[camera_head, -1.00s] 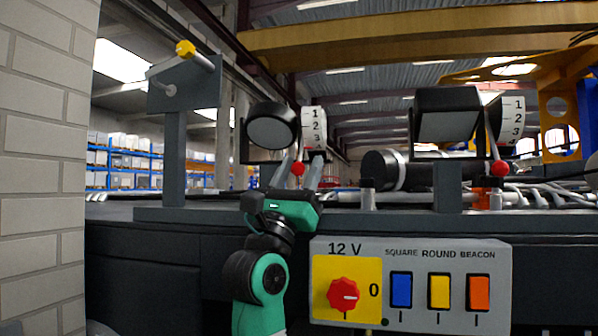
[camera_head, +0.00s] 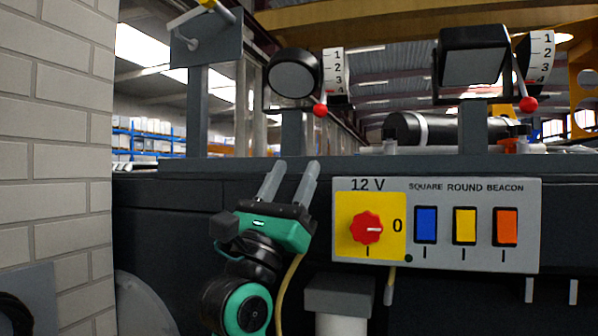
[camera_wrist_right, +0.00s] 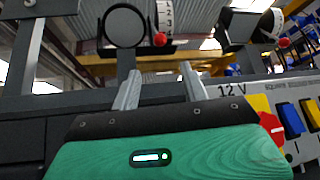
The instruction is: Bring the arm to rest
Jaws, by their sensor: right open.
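My right gripper (camera_head: 291,178) is green and black with two grey fingers. In the head view it is in front of the dark chassis, left of the 12 V switch panel. Its fingers point up and stand apart with nothing between them. In the right wrist view the gripper's fingers (camera_wrist_right: 160,88) are also apart and empty, below the round lamp (camera_wrist_right: 125,27). The right gripper looks clear of the lamp and its red-knobbed lever (camera_head: 320,110). My left gripper is not in view.
The control panel (camera_head: 436,253) has a red knob (camera_head: 366,227) and blue, yellow and orange switches. A square lamp (camera_head: 474,58) stands at the right and a yellow-tipped lever mount (camera_head: 207,42) at the left. A white brick wall (camera_head: 55,140) bounds the left side.

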